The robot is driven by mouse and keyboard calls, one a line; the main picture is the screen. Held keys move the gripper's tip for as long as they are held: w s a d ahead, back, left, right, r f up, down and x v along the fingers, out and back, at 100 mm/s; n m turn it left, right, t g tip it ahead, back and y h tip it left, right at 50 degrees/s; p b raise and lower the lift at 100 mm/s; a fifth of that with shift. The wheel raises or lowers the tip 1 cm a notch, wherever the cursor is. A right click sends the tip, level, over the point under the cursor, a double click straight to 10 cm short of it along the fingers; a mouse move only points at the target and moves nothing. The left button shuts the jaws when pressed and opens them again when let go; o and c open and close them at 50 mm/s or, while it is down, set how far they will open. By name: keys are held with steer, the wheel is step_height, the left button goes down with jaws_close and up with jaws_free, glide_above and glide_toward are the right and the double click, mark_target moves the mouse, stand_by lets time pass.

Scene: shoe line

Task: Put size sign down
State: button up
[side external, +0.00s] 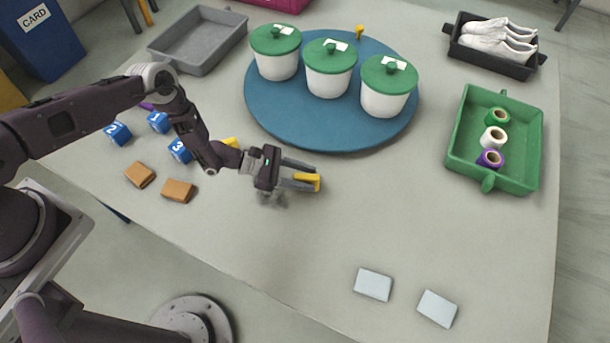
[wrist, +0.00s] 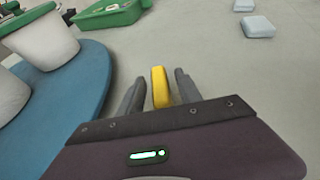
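My gripper (side external: 312,178) is low over the middle of the table, in front of the blue round mat (side external: 268,118). Its fingers stand apart around a yellow piece (side external: 308,182). In the wrist view the yellow piece (wrist: 160,88) is upright between the fingers, with a narrow gap on each side. Blue blocks with white numbers stand at the left: 2 (side external: 118,133), 1 (side external: 158,122) and 3 (side external: 180,151). Another yellow piece (side external: 359,32) is at the mat's far edge, and one (side external: 231,142) shows partly behind my arm. I cannot tell which is the size sign.
White pots with green lids (side external: 328,80) stand on the mat. A green tray (side external: 462,150) of rolls, a black tray (side external: 462,52) with white shoes and an empty grey tray (side external: 197,50) border the table. Two brown blocks (side external: 178,191) and two pale blocks (side external: 373,285) lie near the front.

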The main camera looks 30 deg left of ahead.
steer(key=shift+r, duration=0.15)
steer(key=v, duration=1.2)
step_height(320, 180, up, 14)
steer(key=w+d+m+g+h, duration=0.1)
steer(key=w+d+m+g, duration=0.15)
steer(key=m, duration=0.35)
steer(key=s+r+m+g+y, duration=0.2)
steer(key=s+r+m, duration=0.2)
steer(key=r, duration=0.6)
steer(key=s+r+m+g+y, duration=0.1)
steer(key=s+r+m+g, duration=0.3)
steer(key=r, duration=0.6)
steer(key=s+a+r+m+t+y, duration=0.4)
steer(key=s+a+r+y, duration=0.1)
steer(key=s, duration=0.4)
steer(key=s+a+r+m+t+y, duration=0.4)
steer(key=s+a+r+t+y, duration=0.1)
steer(key=s, duration=0.5)
steer(key=shift+s+a+r, duration=0.25)
steer(key=shift+a+r, duration=0.2)
steer(key=shift+a, duration=0.7)
